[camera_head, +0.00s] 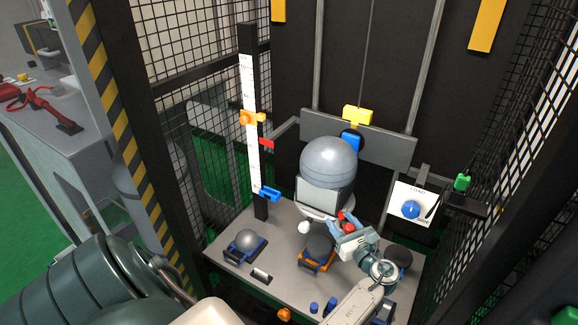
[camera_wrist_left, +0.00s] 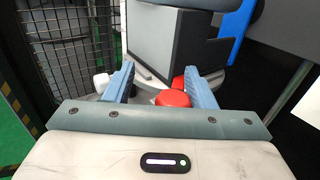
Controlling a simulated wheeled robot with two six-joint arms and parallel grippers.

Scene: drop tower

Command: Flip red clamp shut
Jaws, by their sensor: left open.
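Small red parts (camera_head: 344,214), apparently the red clamp, show at the base of the grey block under the grey ball. In the left wrist view a rounded red piece (camera_wrist_left: 172,98) lies between the fingers, with another red bit behind it. I cannot tell whether the clamp is open or shut. My left gripper (camera_head: 345,224) is open right at the red parts; it also shows in the left wrist view (camera_wrist_left: 159,72) with a finger on each side of the red piece. Whether they touch is unclear. My right gripper is not in view.
The grey ball (camera_head: 329,161) sits on a grey block (camera_head: 324,196) above the table. A white knob (camera_head: 304,227) is left of the red parts. Dark pads stand around. A white panel with a blue button (camera_head: 411,209) is at right. Mesh walls (camera_head: 202,60) flank the tower.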

